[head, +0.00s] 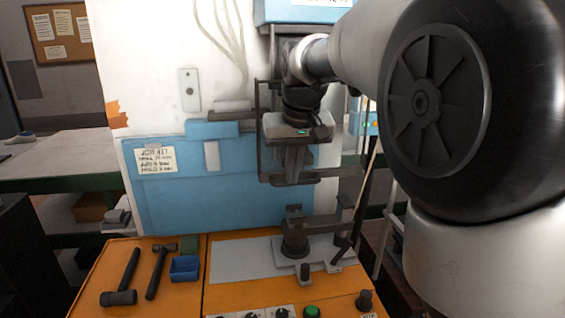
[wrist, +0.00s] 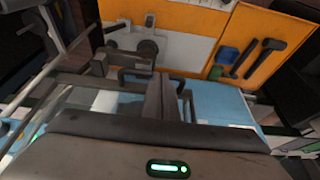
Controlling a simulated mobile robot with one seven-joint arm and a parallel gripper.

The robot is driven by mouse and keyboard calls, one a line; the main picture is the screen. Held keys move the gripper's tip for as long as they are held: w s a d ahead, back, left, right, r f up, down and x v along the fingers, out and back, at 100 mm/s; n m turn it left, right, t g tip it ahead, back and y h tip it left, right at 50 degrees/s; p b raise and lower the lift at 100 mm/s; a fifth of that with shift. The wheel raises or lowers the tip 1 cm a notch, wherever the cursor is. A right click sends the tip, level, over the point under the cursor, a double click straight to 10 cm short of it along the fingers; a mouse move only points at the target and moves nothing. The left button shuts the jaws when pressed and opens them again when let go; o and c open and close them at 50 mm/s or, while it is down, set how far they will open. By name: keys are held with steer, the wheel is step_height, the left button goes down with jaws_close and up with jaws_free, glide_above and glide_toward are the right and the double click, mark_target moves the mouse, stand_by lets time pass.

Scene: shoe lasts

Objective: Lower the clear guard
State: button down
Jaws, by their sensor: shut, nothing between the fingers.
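The clear guard (head: 262,150) appears in the head view as a dark-framed see-through panel on the machine, standing above the bed with its lower bar near my fingertips. In the wrist view, dark bars that look like its frame (wrist: 90,80) cross behind my fingers. My gripper (head: 296,178) hangs fingers down in front of the blue machine face, at the guard's lower bar. In the wrist view my gripper (wrist: 160,88) shows its two fingers together, with nothing between them. I cannot tell whether the fingers touch the bar.
Below is a dark clamp fixture (head: 295,238) on a grey plate (head: 235,262). An orange bench top (head: 180,300) holds two hammers (head: 124,280) and a blue tray (head: 185,268) at the left. Knobs and a green button (head: 312,311) line the front edge. My arm fills the right side.

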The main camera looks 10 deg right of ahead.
step_height(320, 180, down, 16)
steer(key=b, duration=0.8)
steer(key=shift+s+f, duration=0.15)
steer(key=shift+f, duration=0.05)
